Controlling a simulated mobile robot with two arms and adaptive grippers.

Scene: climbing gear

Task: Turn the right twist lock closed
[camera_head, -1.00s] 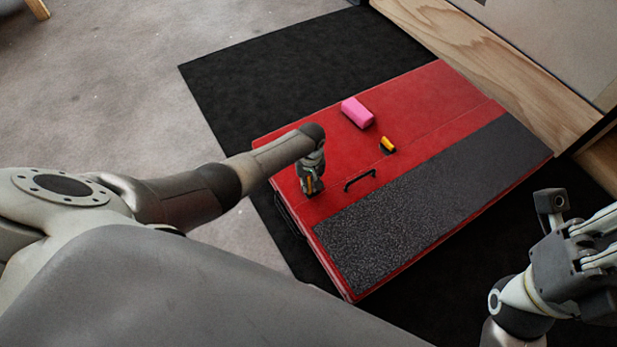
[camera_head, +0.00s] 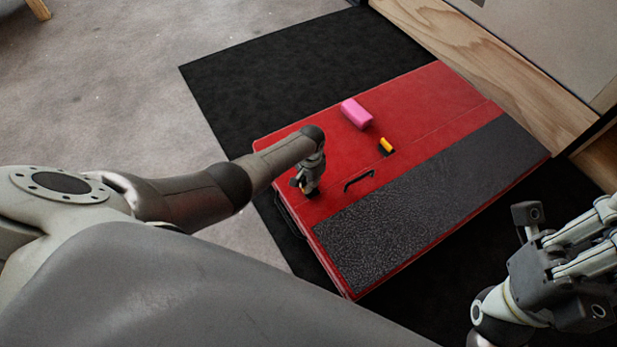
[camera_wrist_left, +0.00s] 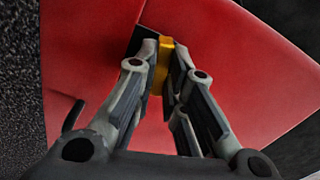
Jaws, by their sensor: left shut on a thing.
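A red folded case or pad (camera_head: 330,218) lies on the floor. Its one twist lock in plain view, yellow and black (camera_head: 386,146), sits beyond a black handle and apart from both grippers. My left gripper (camera_head: 308,188) points down at the case's left end, shut on the other twist lock. In the left wrist view, that lock's yellow part (camera_wrist_left: 162,78) shows between the two fingers (camera_wrist_left: 165,62); its base is mostly hidden. My right gripper (camera_head: 585,260) is at the lower right, away from the case; its fingertips are cut off by the frame.
A pink block (camera_head: 357,113) lies on the red surface. A black handle (camera_head: 359,180) stands up between the two locks. A dark textured strip (camera_head: 420,200) covers the case's near side. A black mat (camera_head: 300,62) lies underneath, with a wooden edge (camera_head: 490,60) behind.

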